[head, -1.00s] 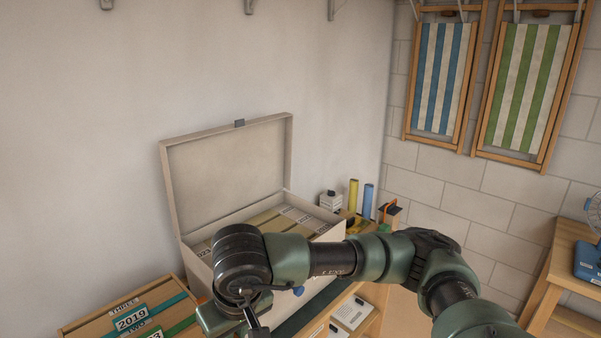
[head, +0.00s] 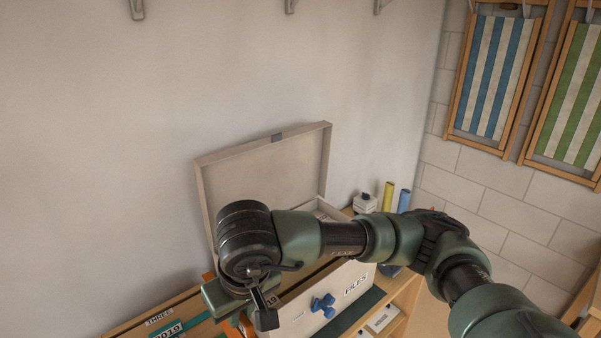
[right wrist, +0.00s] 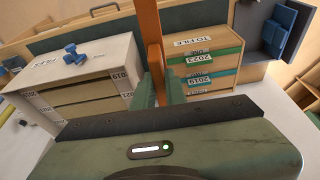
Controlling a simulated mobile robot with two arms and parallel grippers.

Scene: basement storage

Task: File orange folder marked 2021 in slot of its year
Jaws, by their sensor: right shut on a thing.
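My right gripper (head: 232,316) is shut on the orange folder, left of the open file box (head: 350,288). Only small orange parts of the folder (head: 209,277) show in the head view. In the right wrist view the folder (right wrist: 149,40) appears edge-on as a narrow orange strip, and its year mark cannot be read. The box's lid (head: 265,175) stands up, and its front reads FILES. My arm hides most of the inside. In the right wrist view the box (right wrist: 90,60) is upside down at left, with dividers labelled 2019 beyond. My left gripper is not in view.
A wooden holder with labelled coloured bands (right wrist: 200,60), including 2023, stands beside the box. It also shows at the lower left of the head view (head: 130,330). A blue knob-like thing (head: 323,305) is at the box front. Yellow and blue cylinders (head: 404,200) stand behind.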

